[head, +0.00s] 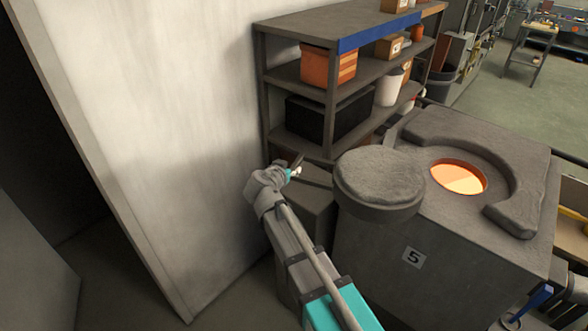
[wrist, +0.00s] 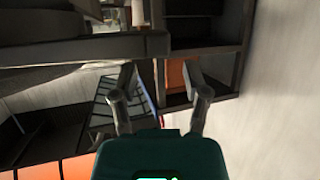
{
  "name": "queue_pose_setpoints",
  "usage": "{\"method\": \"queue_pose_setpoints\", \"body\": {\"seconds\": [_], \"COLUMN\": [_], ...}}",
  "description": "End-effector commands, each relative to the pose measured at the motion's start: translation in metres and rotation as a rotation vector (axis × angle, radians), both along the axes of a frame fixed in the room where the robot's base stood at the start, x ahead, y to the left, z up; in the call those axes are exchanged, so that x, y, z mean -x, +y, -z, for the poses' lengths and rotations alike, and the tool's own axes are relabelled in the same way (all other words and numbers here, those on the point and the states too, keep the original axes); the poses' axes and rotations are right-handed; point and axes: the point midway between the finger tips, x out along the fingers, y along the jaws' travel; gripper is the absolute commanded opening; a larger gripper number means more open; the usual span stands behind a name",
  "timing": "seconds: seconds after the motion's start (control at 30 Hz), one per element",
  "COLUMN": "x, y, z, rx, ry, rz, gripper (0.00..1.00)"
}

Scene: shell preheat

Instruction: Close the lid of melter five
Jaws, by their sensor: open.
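Melter five (head: 370,265) is a grey block with a "5" plate on its front. Its round opening (head: 458,178) glows orange on top and is uncovered. The thick round grey lid (head: 378,178) is swung out to the left of the opening, flat and overhanging the block's left edge. My gripper (head: 296,167) is left of the lid, apart from it, near the shelf's lower front corner. In the wrist view my gripper (wrist: 162,82) shows two spread fingers with nothing held between them. I cannot make out the lid in the wrist view.
A dark shelf unit (head: 292,70) with boxes and a white container stands behind my gripper. A pale wall panel (head: 150,120) is close on the left. A raised curved rim (head: 515,205) partly surrounds the opening. Open floor (head: 500,100) lies at the far right.

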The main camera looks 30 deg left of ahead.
Motion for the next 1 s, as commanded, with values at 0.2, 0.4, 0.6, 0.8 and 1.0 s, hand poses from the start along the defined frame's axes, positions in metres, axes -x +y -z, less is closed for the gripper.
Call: {"method": "queue_pose_setpoints", "body": {"seconds": [0.2,0.4,0.6,0.8,1.0], "x": [-0.029,-0.042,-0.045,-0.045,-0.044], "y": [0.003,0.004,0.003,0.004,0.004], "z": [0.014,0.018,0.019,0.019,0.019], "rx": [-0.001,0.0,-0.001,-0.001,-0.001], "ry": [0.001,0.0,0.0,0.0,0.0], "rz": [0.0,-0.001,-0.002,-0.002,-0.003], "gripper": [0.6,0.6,0.6,0.6,0.25]}}
